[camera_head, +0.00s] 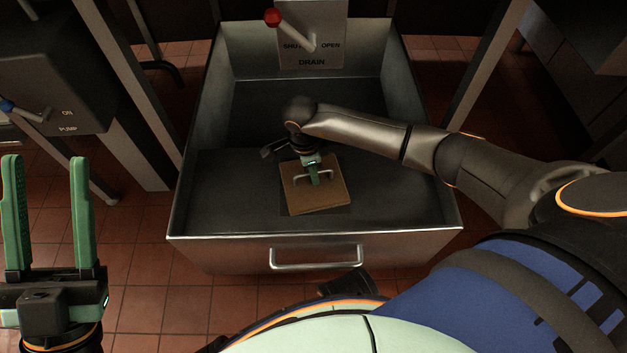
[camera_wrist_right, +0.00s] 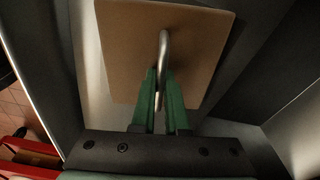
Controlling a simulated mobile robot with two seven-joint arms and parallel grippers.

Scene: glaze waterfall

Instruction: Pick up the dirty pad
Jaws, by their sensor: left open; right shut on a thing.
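The dirty pad is a square tan-brown board (camera_head: 333,196) with a curved metal handle on top. It is inside the metal drawer-like basin, towards its front; I cannot tell whether it touches the floor. My right gripper (camera_head: 314,179) reaches in from the right and is shut on the pad's handle. In the right wrist view the green fingers (camera_wrist_right: 162,105) close around the metal handle (camera_wrist_right: 163,60), with the pad (camera_wrist_right: 195,50) behind it. My left gripper (camera_head: 45,215) is open and empty at the far left, pointing up, outside the basin.
The metal basin (camera_head: 205,225) has raised walls and a front handle (camera_head: 316,257). A drain panel (camera_head: 312,40) with a red-knobbed lever (camera_head: 273,17) stands at its back. A pump box (camera_head: 60,75) is at the left. Frame legs flank the basin over a tiled floor.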

